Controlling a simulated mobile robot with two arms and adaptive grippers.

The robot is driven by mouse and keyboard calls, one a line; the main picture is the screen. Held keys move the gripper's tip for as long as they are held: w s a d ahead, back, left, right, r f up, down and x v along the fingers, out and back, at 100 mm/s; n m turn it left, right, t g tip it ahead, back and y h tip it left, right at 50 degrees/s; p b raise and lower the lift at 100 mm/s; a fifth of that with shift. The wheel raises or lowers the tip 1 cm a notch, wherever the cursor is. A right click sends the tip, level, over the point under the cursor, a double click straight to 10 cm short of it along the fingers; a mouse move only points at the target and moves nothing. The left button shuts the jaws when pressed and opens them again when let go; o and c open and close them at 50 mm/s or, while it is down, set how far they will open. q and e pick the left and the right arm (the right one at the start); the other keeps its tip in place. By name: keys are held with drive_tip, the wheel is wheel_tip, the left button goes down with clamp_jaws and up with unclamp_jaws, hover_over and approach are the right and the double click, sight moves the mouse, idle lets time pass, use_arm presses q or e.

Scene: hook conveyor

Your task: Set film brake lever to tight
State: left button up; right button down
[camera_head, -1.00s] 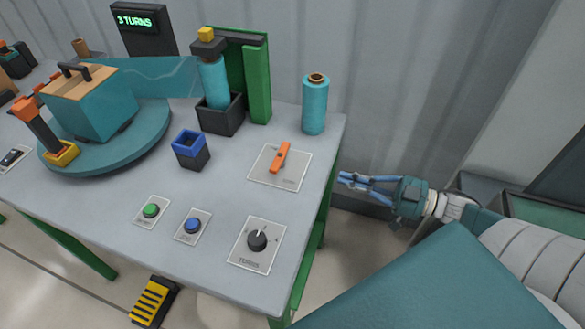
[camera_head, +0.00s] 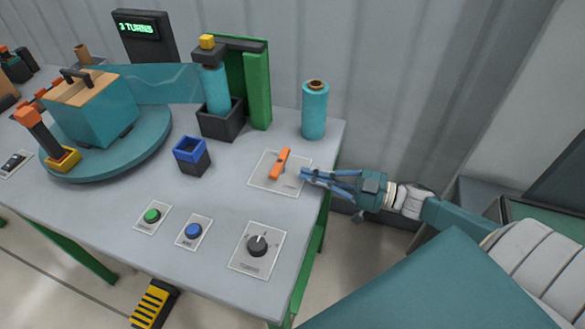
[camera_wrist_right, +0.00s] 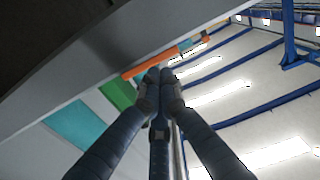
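The film brake lever (camera_head: 281,163) is an orange handle on a pale plate (camera_head: 264,182) near the right edge of the grey table. It slants, with its upper end leaning to the right. In the right wrist view an orange bar (camera_wrist_right: 150,65), which looks like the lever, lies just beyond the fingertips. My right gripper (camera_head: 304,174) reaches in from the right over the plate's right edge. Its fingertips (camera_wrist_right: 158,80) are drawn together with nothing between them. A small gap shows between them and the lever. My left gripper is not in view.
A teal film roll (camera_head: 314,112) stands behind the plate near the table edge. A green post (camera_head: 258,85) with a second roll stands further left. A turns dial (camera_head: 257,245) and blue (camera_head: 193,231) and green buttons (camera_head: 152,215) lie in front. The turntable (camera_head: 150,150) holds a teal box.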

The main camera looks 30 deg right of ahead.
sight(282, 168)
drive_tip(key=p+x, duration=0.1)
drive_tip(key=x, duration=0.3)
drive_tip(key=shift+w+a, duration=0.25)
drive_tip(key=shift+w, duration=0.05)
